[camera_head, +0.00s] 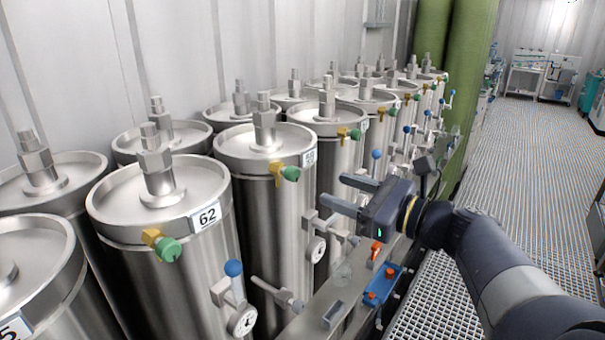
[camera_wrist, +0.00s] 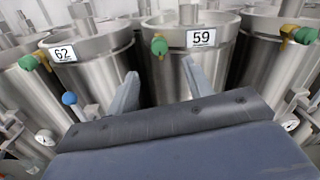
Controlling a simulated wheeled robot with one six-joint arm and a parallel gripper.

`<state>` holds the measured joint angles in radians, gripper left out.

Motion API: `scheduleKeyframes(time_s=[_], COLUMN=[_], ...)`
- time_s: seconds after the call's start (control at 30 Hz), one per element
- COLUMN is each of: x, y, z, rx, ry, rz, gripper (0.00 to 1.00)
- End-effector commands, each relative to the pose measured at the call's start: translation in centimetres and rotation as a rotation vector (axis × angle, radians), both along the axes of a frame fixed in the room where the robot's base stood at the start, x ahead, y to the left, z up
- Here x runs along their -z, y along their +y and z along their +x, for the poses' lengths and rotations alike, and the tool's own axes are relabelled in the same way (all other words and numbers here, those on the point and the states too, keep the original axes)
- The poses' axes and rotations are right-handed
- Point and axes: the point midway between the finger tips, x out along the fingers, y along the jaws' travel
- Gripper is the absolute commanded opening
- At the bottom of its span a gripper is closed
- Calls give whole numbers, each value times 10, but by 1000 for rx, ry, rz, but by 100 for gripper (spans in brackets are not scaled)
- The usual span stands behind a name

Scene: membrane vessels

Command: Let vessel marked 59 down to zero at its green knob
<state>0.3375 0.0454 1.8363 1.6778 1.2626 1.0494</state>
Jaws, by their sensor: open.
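The vessel marked 59 (camera_wrist: 219,70) is a steel cylinder in the middle of the wrist view, with its white label (camera_wrist: 201,37) readable. Its green knob (camera_wrist: 160,45) is on the upper front rim, left of the label. In the head view I take it as the vessel (camera_head: 262,215) right of 62, its label too small to read surely and its green knob (camera_head: 291,173) on a brass fitting. My gripper (camera_head: 341,192) is open and empty, right of that knob and apart from it. In the wrist view the knob shows beyond and between the fingers (camera_wrist: 160,84).
Vessel 62 (camera_head: 190,272) stands to the left with its own green knob (camera_head: 168,249), blue-knobbed valve (camera_head: 233,268) and gauge (camera_head: 242,320). More vessels run rightward and back. A gauge (camera_head: 316,250) and a blue box (camera_head: 378,287) are below my gripper. The grated aisle at right is clear.

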Motion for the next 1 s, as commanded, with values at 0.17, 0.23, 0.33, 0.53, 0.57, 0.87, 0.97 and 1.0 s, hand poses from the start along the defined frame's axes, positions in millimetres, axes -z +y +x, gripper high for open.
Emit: scheduleKeyframes(time_s=[0.17, 0.23, 0.33, 0.53, 0.57, 0.87, 0.97, 1.0], x=[-1, -1, -1, 0, 0, 1, 1, 1], y=[23, 33, 46, 68, 70, 78, 78, 78], z=[16, 23, 34, 51, 53, 60, 60, 60], rx=[-7, -6, -6, -4, -3, -1, 0, 0], ry=[1, 3, 1, 1, 1, 1, 0, 0], rz=[-2, -2, -3, -4, -4, -5, -5, -5], gripper=[49, 49, 49, 49, 49, 49, 49, 49])
